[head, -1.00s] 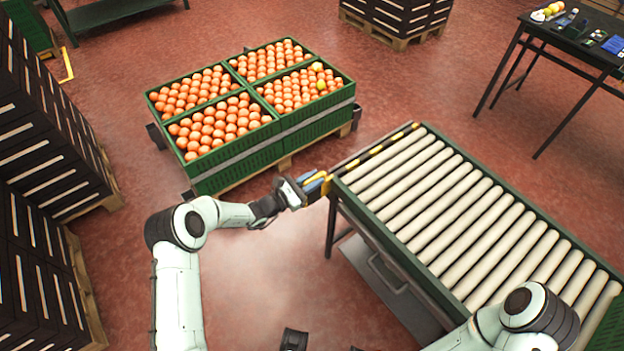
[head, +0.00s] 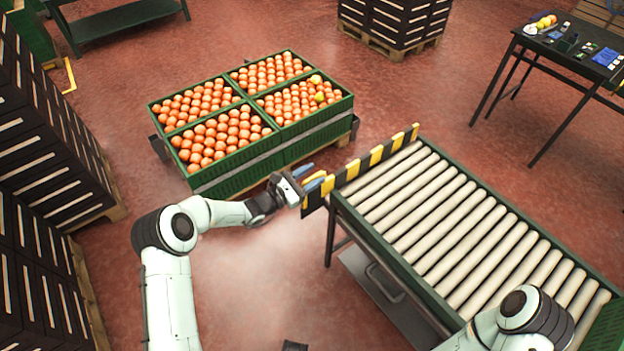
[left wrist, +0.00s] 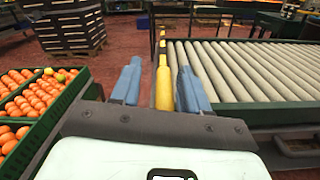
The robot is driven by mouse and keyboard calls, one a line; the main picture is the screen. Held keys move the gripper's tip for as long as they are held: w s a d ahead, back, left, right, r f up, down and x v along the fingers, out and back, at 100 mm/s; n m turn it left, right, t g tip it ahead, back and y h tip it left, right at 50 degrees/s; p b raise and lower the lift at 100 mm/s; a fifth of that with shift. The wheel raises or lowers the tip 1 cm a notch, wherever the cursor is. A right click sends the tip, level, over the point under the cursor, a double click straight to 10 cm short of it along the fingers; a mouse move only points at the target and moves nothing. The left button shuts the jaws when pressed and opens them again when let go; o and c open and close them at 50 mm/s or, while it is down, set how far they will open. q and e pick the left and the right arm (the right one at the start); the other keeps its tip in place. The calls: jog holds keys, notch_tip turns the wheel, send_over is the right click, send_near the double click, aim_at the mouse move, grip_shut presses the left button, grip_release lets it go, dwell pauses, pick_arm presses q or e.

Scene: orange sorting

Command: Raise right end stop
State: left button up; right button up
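The end stop (head: 376,155), a black and yellow striped bar, stands raised across the far-left end of the roller conveyor (head: 440,213), its striped face showing above the rollers. My left gripper (head: 312,178) is at the bar's near end, outside the conveyor's corner. In the left wrist view the yellow end of the stop (left wrist: 163,82) lies between the two blue fingers of my left gripper (left wrist: 160,84), with a narrow gap on each side. The fingers look open around it. My right arm shows at the lower right of the head view; its gripper is out of view.
Green crates of oranges (head: 240,172) stand on a pallet just left of the stop. Stacks of dark crates (head: 50,150) line the left side. A dark table (head: 560,50) with small items stands at the upper right. The rollers are empty.

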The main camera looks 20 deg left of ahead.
pick_arm(q)
jog(key=shift+s+f, duration=0.15)
jog(key=shift+f, duration=0.1)
jog(key=shift+s+a, duration=0.1)
jog(key=shift+s, duration=0.1)
jog(key=v, duration=1.2)
jog(key=shift+s+a+r, duration=0.2)
jog(key=shift+s+a, duration=0.05)
jog(key=shift+a, duration=0.1)
jog(key=s+d+f+m+g+p, duration=0.4)
jog(key=s+d+f+m+g, duration=0.2)
jog(key=s+d+f+g, duration=0.65)
jog(key=s+f+m+g+y+p, duration=0.3)
jog(key=s+m+y+p, duration=0.3)
jog(key=s+m, duration=1)
jog(key=s+y, duration=0.1)
jog(key=s, duration=0.3)
jog(key=shift+s+a, duration=0.15)
jog(key=shift+a, duration=0.1)
